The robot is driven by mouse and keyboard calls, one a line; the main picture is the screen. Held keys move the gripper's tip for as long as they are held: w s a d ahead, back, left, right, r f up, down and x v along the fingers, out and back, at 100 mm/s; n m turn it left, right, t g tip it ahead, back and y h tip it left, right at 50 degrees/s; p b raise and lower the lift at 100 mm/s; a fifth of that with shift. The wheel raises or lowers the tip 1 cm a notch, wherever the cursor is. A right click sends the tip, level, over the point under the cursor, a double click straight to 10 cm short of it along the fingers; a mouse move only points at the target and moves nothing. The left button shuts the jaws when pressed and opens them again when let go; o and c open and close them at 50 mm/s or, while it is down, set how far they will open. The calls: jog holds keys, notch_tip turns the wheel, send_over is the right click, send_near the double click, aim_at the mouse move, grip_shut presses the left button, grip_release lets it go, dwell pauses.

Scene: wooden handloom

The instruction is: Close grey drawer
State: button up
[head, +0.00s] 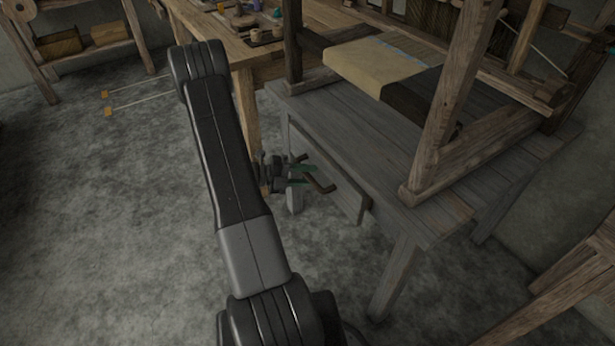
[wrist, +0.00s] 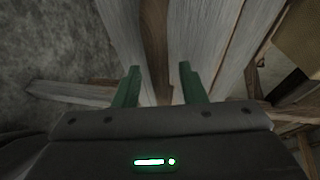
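The grey drawer (head: 349,198) shows in the head view under the left edge of the grey table, its front panel facing left. How far it stands out is hard to tell. Grey boards and a brown wooden strip (wrist: 155,45) lie beyond the gap, with nothing clearly held. The drawer's inside is hidden.
The grey table (head: 330,115) carries the loom frame (head: 446,95) and folded cloth (head: 375,62). A table leg (head: 398,280) stands right of the drawer. A wooden workbench (head: 215,38) with small pots is behind. Concrete floor (head: 130,230) is open on the left.

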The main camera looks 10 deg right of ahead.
aim_at(319, 169)
jog(key=shift+d, duration=0.3)
jog(key=shift+c, duration=0.5)
grip_shut()
jog(key=shift+w+d+p, duration=0.15)
jog(key=shift+w+d, duration=0.1)
jog(key=shift+d, duration=0.4)
jog(key=shift+w+d+p, duration=0.2)
jog(key=shift+d, duration=0.5)
jog(key=shift+w+d+p, duration=0.15)
jog(key=shift+w+d, duration=0.1)
jog(key=shift+d, duration=0.4)
jog(key=shift+c, duration=1.5)
grip_release()
jog(key=o, duration=0.4)
jog(key=shift+d, duration=0.1)
